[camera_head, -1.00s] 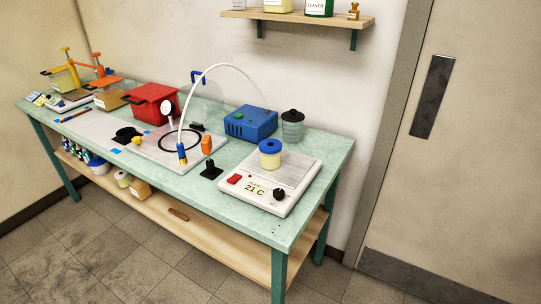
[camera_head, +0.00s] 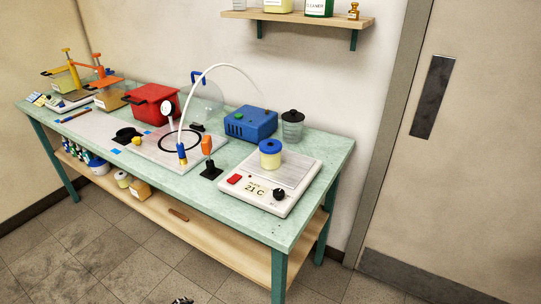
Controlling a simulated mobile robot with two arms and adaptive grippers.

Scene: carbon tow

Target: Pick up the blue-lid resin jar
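The blue-lid resin jar (camera_head: 270,154) stands upright on the metal top of the hot plate (camera_head: 246,190), near its back left. It has a pale yellow body and a blue lid. The hot plate's display reads 21 C. A small dark piece of what looks like my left gripper (camera_head: 182,300) shows at the bottom edge, low over the floor and well away from the jar. Most of it is cut off, so its opening is hidden. My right gripper is not in view.
A grey jar with a black lid (camera_head: 292,126) and a blue box (camera_head: 251,123) stand behind the hot plate. An orange-handled tool (camera_head: 207,146) and a white hose (camera_head: 187,101) stand to its left.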

